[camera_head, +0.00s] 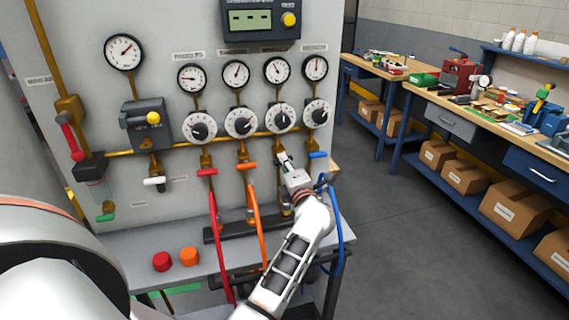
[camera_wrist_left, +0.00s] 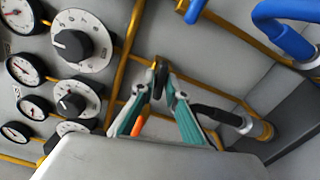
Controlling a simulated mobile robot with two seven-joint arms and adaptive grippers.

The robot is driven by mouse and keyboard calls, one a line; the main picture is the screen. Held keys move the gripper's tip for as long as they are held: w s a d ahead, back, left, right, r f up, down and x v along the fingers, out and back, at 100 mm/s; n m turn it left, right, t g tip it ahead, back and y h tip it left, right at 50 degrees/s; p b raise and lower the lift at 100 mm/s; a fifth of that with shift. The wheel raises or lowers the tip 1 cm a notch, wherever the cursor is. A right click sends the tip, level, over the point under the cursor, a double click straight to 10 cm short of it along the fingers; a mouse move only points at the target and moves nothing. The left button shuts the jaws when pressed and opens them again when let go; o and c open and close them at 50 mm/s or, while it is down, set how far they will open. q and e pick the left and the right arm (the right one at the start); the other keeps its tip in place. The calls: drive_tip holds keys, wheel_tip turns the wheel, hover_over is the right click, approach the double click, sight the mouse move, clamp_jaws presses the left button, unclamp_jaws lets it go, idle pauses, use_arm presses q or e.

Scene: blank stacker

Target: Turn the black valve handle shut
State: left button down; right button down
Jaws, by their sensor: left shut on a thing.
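The black valve handle (camera_wrist_left: 153,76) shows in the left wrist view as a small dark piece between the fingertips of my left gripper (camera_wrist_left: 158,83). The fingers close in on it from both sides and are shut on it. In the head view my left gripper (camera_head: 282,158) is at the panel, below the third dial and between the orange handle (camera_head: 247,165) and the blue handle (camera_head: 318,155). There the gripper and wrist hide the black handle, so its angle is hard to tell. My right gripper is in neither view.
Red (camera_head: 207,172) and white (camera_head: 154,181) handles are farther left. Red (camera_head: 214,245), orange (camera_head: 258,225) and blue (camera_head: 338,220) hoses hang by the panel; a black hose (camera_wrist_left: 214,115) runs close to my fingers. Red (camera_head: 162,262) and orange (camera_head: 189,257) knobs lie on the shelf.

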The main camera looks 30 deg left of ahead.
use_arm(q)
drive_tip(key=shift+m, duration=1.1)
drive_tip(key=c, duration=2.1)
unclamp_jaws()
